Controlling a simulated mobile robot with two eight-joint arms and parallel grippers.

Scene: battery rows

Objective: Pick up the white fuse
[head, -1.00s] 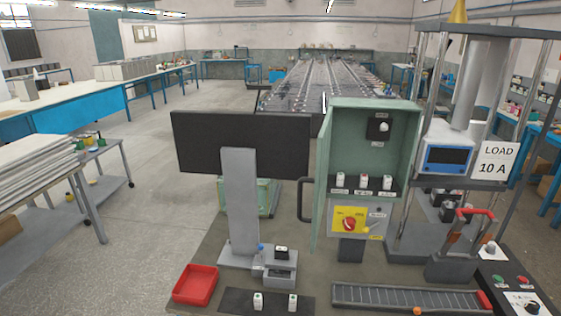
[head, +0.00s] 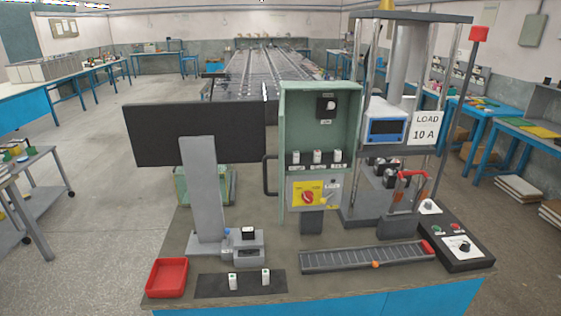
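Two small white fuses stand upright on a black mat (head: 250,287) at the front of the bench: a left one (head: 233,282) and a right one (head: 266,277). Each has a small mark on its front, too small to read. A row of three white fuse-like pieces, left (head: 295,157), middle (head: 317,156) and right (head: 337,155), sits inside the open green cabinet (head: 284,120). Another white round piece is on a black block (head: 327,107) higher in the cabinet. Neither of my grippers is in view.
A red tray (head: 167,277) lies left of the mat, with a small grey device (head: 248,252) behind it. A black monitor (head: 165,135) stands behind. A grey ribbed track (head: 365,258) and control box (head: 455,243) are to the right. The cabinet's lower panel has a red knob (head: 308,198).

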